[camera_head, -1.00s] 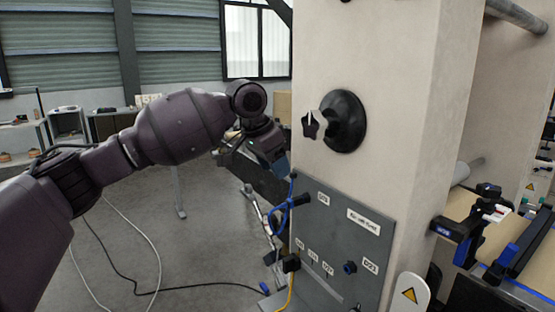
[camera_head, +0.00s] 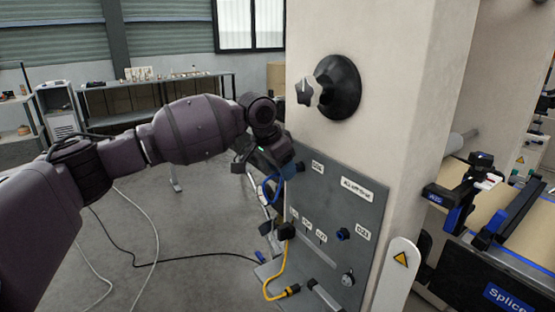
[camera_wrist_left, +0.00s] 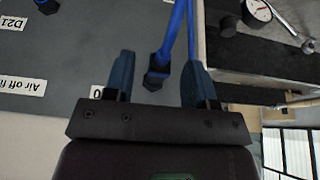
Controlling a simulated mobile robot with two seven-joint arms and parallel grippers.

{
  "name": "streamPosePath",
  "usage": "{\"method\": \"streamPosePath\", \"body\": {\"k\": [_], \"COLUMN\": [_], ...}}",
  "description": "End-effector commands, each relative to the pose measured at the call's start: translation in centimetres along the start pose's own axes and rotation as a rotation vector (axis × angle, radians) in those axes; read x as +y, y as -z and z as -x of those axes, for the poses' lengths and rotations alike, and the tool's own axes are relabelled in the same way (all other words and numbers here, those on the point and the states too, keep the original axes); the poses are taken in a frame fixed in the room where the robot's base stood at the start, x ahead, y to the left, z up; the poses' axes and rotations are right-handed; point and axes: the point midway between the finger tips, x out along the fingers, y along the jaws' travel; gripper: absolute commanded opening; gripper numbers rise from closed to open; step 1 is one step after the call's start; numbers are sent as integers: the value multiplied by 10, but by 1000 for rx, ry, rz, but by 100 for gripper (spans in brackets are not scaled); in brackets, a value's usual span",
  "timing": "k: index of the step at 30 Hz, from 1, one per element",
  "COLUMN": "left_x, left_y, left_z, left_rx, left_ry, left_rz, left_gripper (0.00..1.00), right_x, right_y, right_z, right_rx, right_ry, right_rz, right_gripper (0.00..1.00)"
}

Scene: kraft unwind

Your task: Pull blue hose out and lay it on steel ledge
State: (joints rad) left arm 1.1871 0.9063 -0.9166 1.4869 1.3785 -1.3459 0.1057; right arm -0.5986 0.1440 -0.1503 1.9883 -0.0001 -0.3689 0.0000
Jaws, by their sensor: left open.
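The blue hose (camera_head: 267,189) hangs in a loop at the left edge of a grey panel (camera_head: 335,205), below my left gripper (camera_head: 284,166). In the left wrist view, my left gripper (camera_wrist_left: 158,78) is open, its two blue fingers apart. The blue hose (camera_wrist_left: 176,28) and its dark end fitting (camera_wrist_left: 156,72) lie between the fingers, with a second strand near the right finger. I cannot tell whether a finger touches it. A grey steel edge (camera_head: 266,271) shows low at the panel's foot, but I cannot tell whether it is the ledge. My right gripper is out of view.
A yellow hose (camera_head: 282,265) hangs lower on the panel. A black round base with a star knob (camera_head: 337,87) sticks out of the pale column above. A gauge (camera_wrist_left: 257,10) and wrench (camera_wrist_left: 292,25) lie on a dark surface at the right. Cables cross the floor.

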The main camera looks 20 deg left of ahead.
Motion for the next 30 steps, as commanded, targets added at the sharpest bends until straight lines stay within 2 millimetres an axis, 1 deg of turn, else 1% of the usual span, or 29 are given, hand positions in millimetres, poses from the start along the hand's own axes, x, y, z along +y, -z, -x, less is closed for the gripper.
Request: {"method": "streamPosePath", "body": {"k": [4,9,19,20,21,24,30], "left_x": [0,0,0,0,0,0,0], "left_y": [0,0,0,0,0,0,0], "left_z": [-2,-2,-2,-2,-2,-2,-1], "left_rx": [0,0,0,0,0,0,1], "left_ry": [0,0,0,0,0,0,0], "left_rz": [-1,-1,-1,-1,-1,-1,-1], "left_gripper": [51,51,0,19,13,0,0], "right_x": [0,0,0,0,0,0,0], "right_y": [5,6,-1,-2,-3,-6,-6], "right_z": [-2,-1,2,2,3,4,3], "right_rx": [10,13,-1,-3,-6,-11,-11], "right_ry": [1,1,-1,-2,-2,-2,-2], "right_rz": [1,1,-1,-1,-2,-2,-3], "right_gripper": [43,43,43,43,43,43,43]}}
